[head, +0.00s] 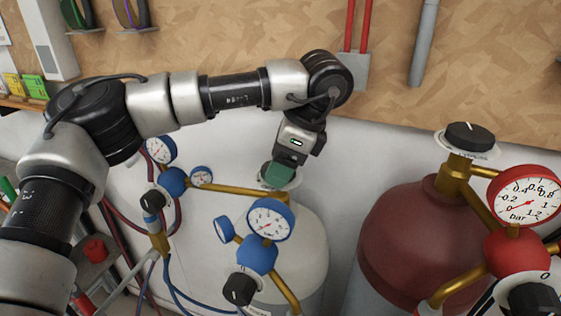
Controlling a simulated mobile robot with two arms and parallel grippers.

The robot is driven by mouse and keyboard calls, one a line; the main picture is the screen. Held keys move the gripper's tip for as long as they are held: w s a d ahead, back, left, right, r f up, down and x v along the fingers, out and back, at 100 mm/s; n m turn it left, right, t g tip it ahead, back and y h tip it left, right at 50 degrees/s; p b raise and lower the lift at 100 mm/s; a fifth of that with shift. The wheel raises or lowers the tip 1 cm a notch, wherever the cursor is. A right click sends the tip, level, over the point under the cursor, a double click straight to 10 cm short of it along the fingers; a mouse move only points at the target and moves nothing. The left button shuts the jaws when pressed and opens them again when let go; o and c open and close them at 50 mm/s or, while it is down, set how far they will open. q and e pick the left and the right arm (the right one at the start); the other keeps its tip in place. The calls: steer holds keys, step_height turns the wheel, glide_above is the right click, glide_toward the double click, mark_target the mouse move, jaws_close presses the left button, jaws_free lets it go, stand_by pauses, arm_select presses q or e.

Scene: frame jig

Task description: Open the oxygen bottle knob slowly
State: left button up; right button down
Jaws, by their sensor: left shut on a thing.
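The oxygen bottle (309,240), white with blue-rimmed gauges, stands at the centre. My left gripper (279,174) comes down from above onto the top of this bottle and is shut on its knob. The knob is mostly hidden behind the gripper; the pale round dial plate (295,180) under it shows at the side. How far the knob is turned cannot be seen. A large blue gauge (270,220) and a small blue gauge (224,229) sit on the bottle's regulator (257,255). The large gauge's needle is too small to read surely. My right gripper is out of view.
A dark red bottle (400,235) with a black top knob (470,136) and a red gauge (525,196) stands at the right. Another blue regulator (173,181) and hoses are at the left. A wooden board (480,60) with pipes is behind.

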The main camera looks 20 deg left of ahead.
arm_select(q)
steer(key=shift+r, duration=0.1)
stand_by(0.5)
steer(key=o, duration=0.9)
steer(key=shift+o, duration=0.2)
steer(key=shift+r, duration=0.35)
step_height(320, 180, up, 3)
steer(key=shift+w+r, duration=0.1)
steer(key=s+d+r, duration=0.3)
steer(key=d+r, duration=0.4)
steer(key=d, duration=0.4)
steer(key=shift+s+d, duration=0.15)
steer(key=shift+d, duration=0.05)
